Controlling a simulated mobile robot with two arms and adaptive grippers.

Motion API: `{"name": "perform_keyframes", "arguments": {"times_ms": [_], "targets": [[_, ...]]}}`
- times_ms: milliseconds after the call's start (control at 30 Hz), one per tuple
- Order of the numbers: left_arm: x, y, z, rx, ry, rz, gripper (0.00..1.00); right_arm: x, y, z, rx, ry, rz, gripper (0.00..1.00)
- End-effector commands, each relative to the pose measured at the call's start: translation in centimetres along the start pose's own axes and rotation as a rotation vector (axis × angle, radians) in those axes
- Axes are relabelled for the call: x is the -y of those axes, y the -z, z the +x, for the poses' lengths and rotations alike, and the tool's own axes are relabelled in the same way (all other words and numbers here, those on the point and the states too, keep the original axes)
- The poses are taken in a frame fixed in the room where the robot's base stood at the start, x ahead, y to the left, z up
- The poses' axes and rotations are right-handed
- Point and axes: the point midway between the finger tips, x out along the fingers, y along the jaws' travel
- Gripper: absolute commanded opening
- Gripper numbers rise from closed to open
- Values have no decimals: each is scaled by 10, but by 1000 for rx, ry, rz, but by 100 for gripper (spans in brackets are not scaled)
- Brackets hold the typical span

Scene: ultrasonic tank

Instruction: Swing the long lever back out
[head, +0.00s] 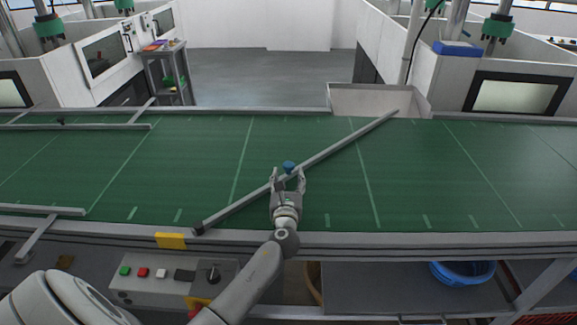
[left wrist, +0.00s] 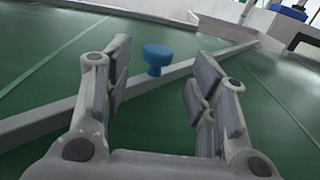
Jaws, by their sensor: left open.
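The long lever (head: 332,151) is a grey bar lying diagonally across the green conveyor belt. Its near end is at the front rail left of my arm, and its far end is at the back rail by a white chute. A blue knob (head: 288,166) stands up from the bar near its middle. My left gripper (head: 287,178) is open just in front of the knob. In the left wrist view the blue knob (left wrist: 157,57) shows between and beyond the two fingers, apart from both, with the bar (left wrist: 60,118) crossing behind the fingers. My right gripper does not show.
The green belt (head: 420,180) is otherwise bare. Shorter grey bars (head: 80,127) lie at the left, along the back and front. A control box (head: 170,280) with buttons and a yellow block (head: 171,240) sit on the near side. The white chute (head: 375,100) stands behind the belt.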

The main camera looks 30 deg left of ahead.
Motion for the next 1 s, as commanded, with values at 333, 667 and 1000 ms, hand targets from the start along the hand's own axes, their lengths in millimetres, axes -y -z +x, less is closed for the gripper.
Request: {"name": "perform_keyframes", "arguments": {"times_ms": [333, 667, 1000], "targets": [[0, 0, 50, 1, -1, 2, 52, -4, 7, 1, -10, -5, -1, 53], [-1, 0, 58, 0, -1, 1, 52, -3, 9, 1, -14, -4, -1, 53], [-1, 0, 58, 0, -1, 1, 24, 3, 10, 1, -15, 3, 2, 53]]}}
